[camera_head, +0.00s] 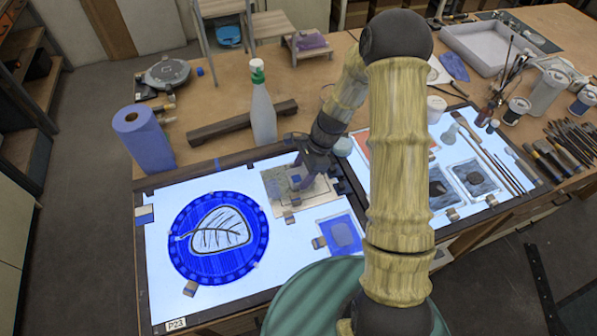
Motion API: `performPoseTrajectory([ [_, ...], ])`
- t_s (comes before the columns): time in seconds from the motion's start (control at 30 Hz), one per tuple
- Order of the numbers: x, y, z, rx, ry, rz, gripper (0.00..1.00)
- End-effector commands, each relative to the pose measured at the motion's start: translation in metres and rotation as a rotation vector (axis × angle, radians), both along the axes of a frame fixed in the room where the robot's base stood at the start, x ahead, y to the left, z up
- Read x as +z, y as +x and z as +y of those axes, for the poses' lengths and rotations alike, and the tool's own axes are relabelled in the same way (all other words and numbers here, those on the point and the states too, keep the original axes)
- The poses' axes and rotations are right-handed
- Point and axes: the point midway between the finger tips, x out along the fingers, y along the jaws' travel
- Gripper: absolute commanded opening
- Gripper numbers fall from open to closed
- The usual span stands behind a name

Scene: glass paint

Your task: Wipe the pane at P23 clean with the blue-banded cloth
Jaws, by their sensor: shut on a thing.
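The lit panel labelled P23 (175,323) lies on the left of the bench. On it is a round blue pane (207,275) with a leaf drawn on a white patch. A square beige, smeared-looking piece (318,187) lies at its upper right. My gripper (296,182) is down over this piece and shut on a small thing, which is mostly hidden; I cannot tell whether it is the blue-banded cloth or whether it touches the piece. A small blue-and-tan piece (319,242) lies right of the round pane.
A green-capped bottle (262,112), a dark bar (228,126) and a blue paper roll (144,140) stand behind the panel. A second lit panel (480,172) holds brushes and panes at right.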

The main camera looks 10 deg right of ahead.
Motion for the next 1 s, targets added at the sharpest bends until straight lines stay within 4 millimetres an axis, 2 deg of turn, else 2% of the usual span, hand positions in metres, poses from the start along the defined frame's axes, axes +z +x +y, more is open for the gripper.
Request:
performPoseTrajectory([
  [0.27, 0.0, 0.0, -0.003, -0.002, -0.001, 0.001, 0.36],
  [0.63, 0.001, 0.0, -0.025, -0.001, 0.0, 0.0, 0.36],
  [1.0, 0.001, 0.0, -0.025, 0.001, 0.0, 0.0, 0.36],
])
